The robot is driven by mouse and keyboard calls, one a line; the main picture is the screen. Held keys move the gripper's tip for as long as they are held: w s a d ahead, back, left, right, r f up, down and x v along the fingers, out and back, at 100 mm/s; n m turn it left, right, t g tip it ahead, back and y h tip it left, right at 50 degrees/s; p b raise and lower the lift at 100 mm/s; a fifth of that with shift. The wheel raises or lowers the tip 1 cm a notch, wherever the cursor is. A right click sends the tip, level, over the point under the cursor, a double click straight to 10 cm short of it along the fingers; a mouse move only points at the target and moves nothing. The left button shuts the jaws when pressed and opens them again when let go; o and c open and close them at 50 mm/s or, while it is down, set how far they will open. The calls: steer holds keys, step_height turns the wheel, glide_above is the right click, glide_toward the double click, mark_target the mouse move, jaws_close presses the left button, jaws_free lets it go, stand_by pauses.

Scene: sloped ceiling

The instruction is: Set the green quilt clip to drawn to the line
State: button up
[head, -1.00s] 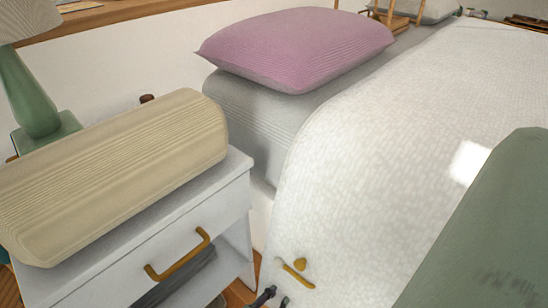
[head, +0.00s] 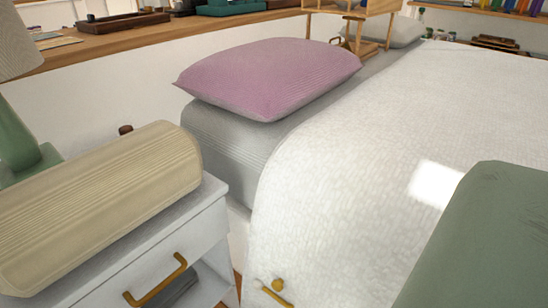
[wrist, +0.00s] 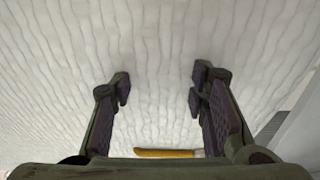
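My gripper (wrist: 160,92) is open in the wrist view. Its two fingers are wide apart with nothing between the tips, facing the white quilt (wrist: 158,50). A yellow bar (wrist: 170,153) shows low in that view, near the base of the fingers and partly cut off by the gripper body. In the head view the white quilt (head: 370,150) drapes over the bed side. A small brass-coloured bar (head: 272,294) and a round knob (head: 278,284) sit on its near face at the bottom edge. I cannot make out any green clip. The gripper is outside the head view.
A white nightstand (head: 190,245) with a brass handle stands left of the bed, bearing a beige bolster (head: 100,210) and a green lamp (head: 18,135). A pink pillow (head: 270,75) lies on the bed. My green arm part covers the lower right.

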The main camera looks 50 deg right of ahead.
steer(key=a, duration=1.2)
steer(key=shift+s, duration=0.4)
